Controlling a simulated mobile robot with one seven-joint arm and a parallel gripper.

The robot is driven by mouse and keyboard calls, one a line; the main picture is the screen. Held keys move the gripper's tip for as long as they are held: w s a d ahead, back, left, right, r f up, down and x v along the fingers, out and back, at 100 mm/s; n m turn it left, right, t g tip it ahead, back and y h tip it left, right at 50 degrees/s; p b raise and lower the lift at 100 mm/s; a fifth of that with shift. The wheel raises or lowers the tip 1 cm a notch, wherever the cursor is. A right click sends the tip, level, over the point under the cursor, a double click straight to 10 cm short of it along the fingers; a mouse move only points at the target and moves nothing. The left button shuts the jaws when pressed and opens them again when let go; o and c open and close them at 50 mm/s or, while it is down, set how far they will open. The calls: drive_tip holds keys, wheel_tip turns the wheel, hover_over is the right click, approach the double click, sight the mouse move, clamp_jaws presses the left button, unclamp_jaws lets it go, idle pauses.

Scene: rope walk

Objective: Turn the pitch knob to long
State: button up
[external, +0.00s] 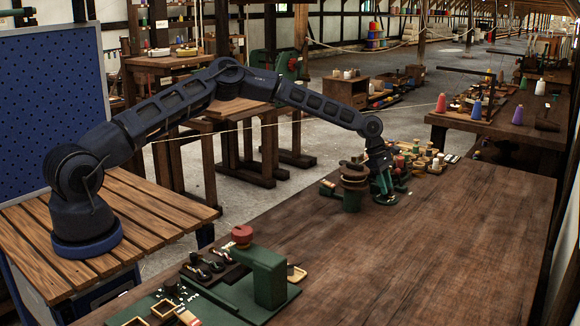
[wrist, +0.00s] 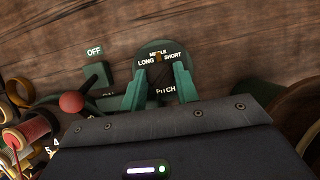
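The pitch knob (wrist: 160,74) is dark and sits on a round green dial plate (wrist: 186,58) marked LONG, MIDDLE and SHORT, with PITCH below. An orange-brown mark on the knob points up near MIDDLE, between LONG and SHORT. My gripper (wrist: 160,80) has its two green fingers on either side of the knob. The fingers are apart with the knob between them; I cannot tell whether they press on it. In the external view my gripper (external: 384,188) reaches down to the dark wooden bench (external: 440,235), and it hides the knob there.
A green switch with an OFF label (wrist: 95,50) and a red ball-ended lever (wrist: 71,102) stand left of the dial. A green post with wooden discs (external: 353,185) stands close beside my gripper.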

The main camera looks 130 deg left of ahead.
drive_tip(key=shift+n, duration=0.4)
drive_tip(key=n+y, duration=0.1)
drive_tip(key=n, duration=0.2)
drive_tip(key=shift+d+n+y, duration=0.15)
drive_tip(key=shift+n+y, duration=0.15)
drive_tip(key=shift+n+g+y, duration=0.5)
drive_tip(key=shift+n+y, duration=0.3)
drive_tip(key=shift+n, duration=1.4)
drive_tip(key=o, duration=1)
drive_tip(key=shift+c, duration=0.2)
